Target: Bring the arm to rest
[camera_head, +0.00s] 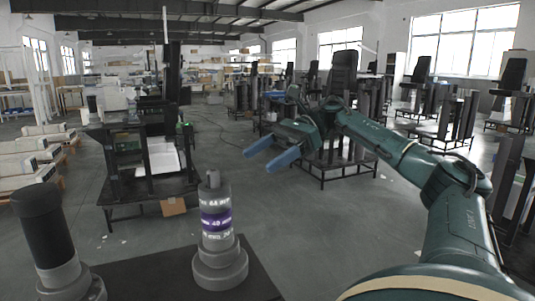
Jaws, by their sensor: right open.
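My right arm (400,150) comes in from the lower right and reaches toward the middle of the view. Its gripper (258,158) is open and empty, with two blue fingers apart and pointing left. It is in the air above and beyond the dark table. A grey lift column (213,245) with a purple band stands upright on the table, below and left of the gripper and apart from it. A second lift column (47,235) with a black upper part stands at the lower left. My left gripper is not in view.
The dark table (140,268) fills the lower middle. Beyond it are a black workstation (150,165), a black office chair (343,75) near a low stand, and shelves. Grey floor (330,220) lies open between the table and the stand.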

